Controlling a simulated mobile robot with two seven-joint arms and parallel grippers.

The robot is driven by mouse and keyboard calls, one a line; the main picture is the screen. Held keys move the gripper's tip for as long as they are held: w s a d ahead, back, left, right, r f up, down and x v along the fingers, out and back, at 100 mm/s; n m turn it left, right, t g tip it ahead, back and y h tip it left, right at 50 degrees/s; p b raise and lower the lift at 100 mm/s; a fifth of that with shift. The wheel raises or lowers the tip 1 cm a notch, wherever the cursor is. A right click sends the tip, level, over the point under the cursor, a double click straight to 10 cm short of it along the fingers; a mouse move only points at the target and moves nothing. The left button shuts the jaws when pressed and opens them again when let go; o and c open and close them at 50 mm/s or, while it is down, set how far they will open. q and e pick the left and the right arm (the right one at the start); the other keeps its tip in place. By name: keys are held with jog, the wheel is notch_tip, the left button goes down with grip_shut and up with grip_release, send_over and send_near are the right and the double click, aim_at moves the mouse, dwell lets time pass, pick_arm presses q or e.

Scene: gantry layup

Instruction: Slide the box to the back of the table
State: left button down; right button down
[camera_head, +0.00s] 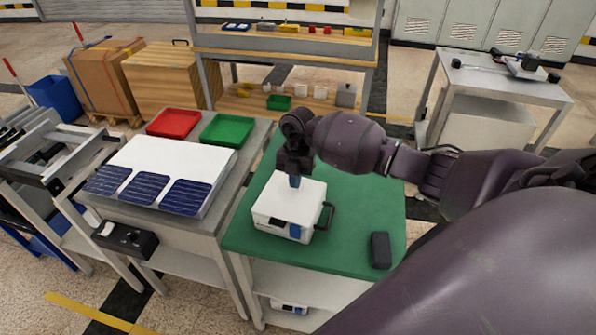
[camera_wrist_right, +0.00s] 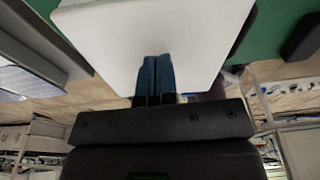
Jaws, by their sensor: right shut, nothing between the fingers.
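The box (camera_head: 288,207) is white with a black handle on its right side and dark and blue details on its front. It sits on the green-topped table (camera_head: 345,215), near the table's left side. My right gripper (camera_head: 295,181) is shut with nothing between its fingers, its tips at the back part of the box's top in the head view. In the right wrist view, the shut blue fingertips (camera_wrist_right: 156,75) overlap the box's white surface (camera_wrist_right: 150,30); I cannot tell whether they touch it. My left gripper is not in view.
A black block (camera_head: 381,250) lies at the table's front right. A workbench with solar cells (camera_head: 146,188), a red tray (camera_head: 174,123) and a green tray (camera_head: 227,129) stands close on the left. A shelf rack (camera_head: 285,45) stands behind. The table's right part is mostly clear.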

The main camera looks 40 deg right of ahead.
aim_at(288, 210)
jog(key=s+a+p, duration=0.1)
jog(key=s+a, duration=0.3)
jog(key=a, duration=0.1)
jog(key=shift+s+a+p, duration=0.2)
jog(key=shift+a+p, duration=0.05)
jog(key=shift+p, duration=0.1)
jog(key=shift+f, duration=0.6)
jog(key=shift+s+f, duration=0.15)
jog(key=shift+f, duration=0.15)
